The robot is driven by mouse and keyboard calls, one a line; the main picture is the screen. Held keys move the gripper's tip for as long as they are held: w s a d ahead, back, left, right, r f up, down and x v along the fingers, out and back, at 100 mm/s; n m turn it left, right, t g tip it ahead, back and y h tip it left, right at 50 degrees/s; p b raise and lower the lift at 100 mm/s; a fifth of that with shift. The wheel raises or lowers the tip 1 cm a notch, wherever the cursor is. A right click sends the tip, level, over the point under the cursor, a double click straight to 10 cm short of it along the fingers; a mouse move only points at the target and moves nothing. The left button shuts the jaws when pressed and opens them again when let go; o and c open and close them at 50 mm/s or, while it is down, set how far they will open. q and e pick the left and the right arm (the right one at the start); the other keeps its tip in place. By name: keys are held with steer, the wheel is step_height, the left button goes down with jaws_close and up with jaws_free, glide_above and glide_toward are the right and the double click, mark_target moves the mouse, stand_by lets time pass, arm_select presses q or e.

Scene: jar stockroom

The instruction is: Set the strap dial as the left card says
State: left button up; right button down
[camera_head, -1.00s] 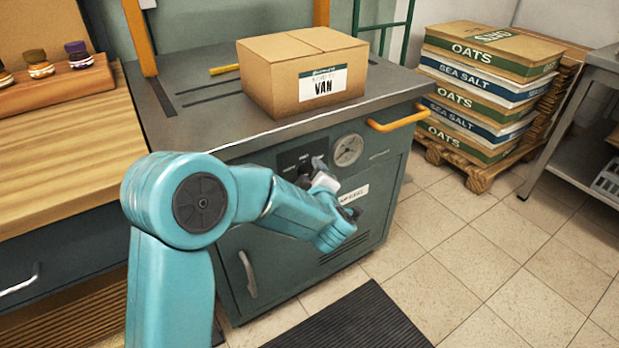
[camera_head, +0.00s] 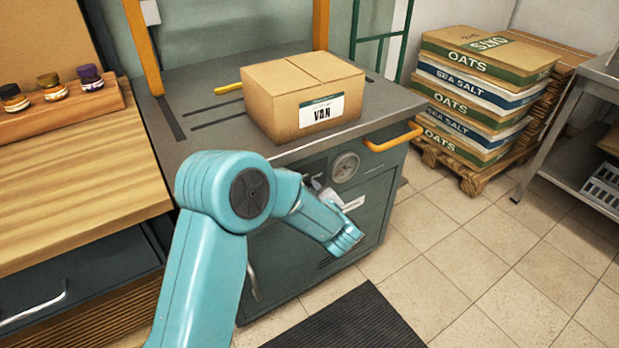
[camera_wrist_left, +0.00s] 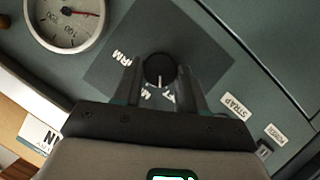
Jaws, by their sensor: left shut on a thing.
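The strap dial is a round black knob (camera_wrist_left: 158,68) with a white mark on a dark panel (camera_wrist_left: 205,60), in the left wrist view. The mark points down in the picture, towards partly hidden lettering. "FIRM" reads at the knob's left; pieces of other words show below it. My left gripper (camera_wrist_left: 159,80) is shut on the knob, one finger on each side. In the head view my left gripper (camera_head: 320,188) is at the machine's front, and my arm hides the knob. A "STRAP" label (camera_wrist_left: 234,106) is on the machine. I cannot make out a left card.
A gauge (camera_head: 345,167) sits beside the panel. A cardboard box (camera_head: 305,95) marked "VAN" stands on the machine top (camera_head: 210,105); a yellow handle (camera_head: 393,138) sticks out in front. Jars stand in a wooden rack (camera_head: 65,112) at left. Sacks (camera_head: 470,95) are stacked on a pallet at right.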

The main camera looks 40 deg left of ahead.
arm_select(q)
steer(key=shift+w+d+r+m+g+y+p, duration=0.15)
steer(key=shift+m+g+p, duration=0.6)
steer(key=shift+p, duration=1.15)
steer(key=shift+w+a+f+m+g+y+p, duration=0.2)
steer(key=shift+m+g+p, duration=0.5)
steer(key=shift+p, duration=1.15)
steer(key=shift+s+d+r+m+g+y+p, duration=0.2)
steer(key=shift+m+g+p, duration=0.25)
steer(key=shift+m+p, duration=1)
steer(key=shift+w+n+p, duration=0.15)
steer(key=shift+n+p, duration=0.25)
steer(key=shift+p, duration=0.1)
steer(key=o, duration=1)
steer(key=shift+o, duration=0.2)
steer(key=shift+d, duration=0.1)
steer(key=p+v, duration=0.1)
steer(key=v, duration=1.5)
steer(key=shift+p, duration=0.3)
